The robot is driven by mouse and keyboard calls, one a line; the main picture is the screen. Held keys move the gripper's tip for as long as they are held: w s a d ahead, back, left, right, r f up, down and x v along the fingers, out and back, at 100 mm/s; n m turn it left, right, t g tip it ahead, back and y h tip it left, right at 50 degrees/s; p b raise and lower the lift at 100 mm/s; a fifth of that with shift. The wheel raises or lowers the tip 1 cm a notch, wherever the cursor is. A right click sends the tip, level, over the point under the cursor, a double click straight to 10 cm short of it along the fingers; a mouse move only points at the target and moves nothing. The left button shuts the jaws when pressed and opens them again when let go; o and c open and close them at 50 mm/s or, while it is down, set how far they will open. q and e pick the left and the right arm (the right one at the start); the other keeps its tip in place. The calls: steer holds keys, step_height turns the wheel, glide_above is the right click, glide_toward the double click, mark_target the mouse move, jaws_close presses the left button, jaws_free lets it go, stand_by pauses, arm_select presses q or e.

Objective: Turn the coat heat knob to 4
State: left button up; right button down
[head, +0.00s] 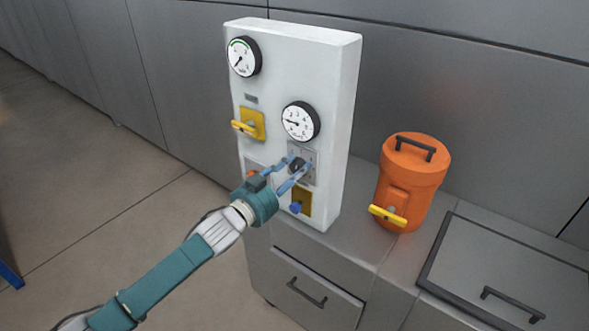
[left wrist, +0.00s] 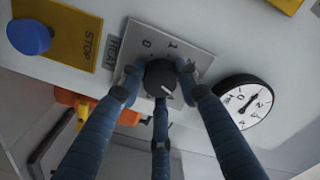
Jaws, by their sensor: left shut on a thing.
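The heat knob (left wrist: 158,77) is a small black dial on a grey plate (left wrist: 188,50) labelled HEAT. The plate's 0 and 1 marks show in the left wrist view; the other numbers are hidden by my fingers and the knob. The knob's white pointer line faces down and right in that view, away from 0 and 1. My left gripper (head: 292,173) is shut on the knob, its blue fingers around it. In the head view the dark knob (head: 297,164) shows between the fingers, below the lower gauge. My right gripper is not in view.
The white panel (head: 337,120) carries two round gauges, upper (head: 244,57) and lower (head: 300,121), a yellow lever (head: 244,127) and a blue STOP button (head: 295,208) close below the knob. An orange canister (head: 413,170) stands right of the panel on the grey counter (head: 365,244).

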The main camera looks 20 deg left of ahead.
arm_select(q)
steer(key=shift+d+r+m, duration=0.1)
steer(key=shift+r+m, duration=0.1)
steer(key=shift+m, duration=2.1)
steer(key=o, duration=1.2)
steer(key=shift+c, duration=0.2)
steer(key=shift+s+f, duration=0.15)
steer(key=shift+f, duration=0.05)
steer(key=v, duration=1.1)
steer(key=shift+s+r, duration=0.2)
steer(key=shift+s, duration=0.2)
steer(key=shift+f, duration=0.1)
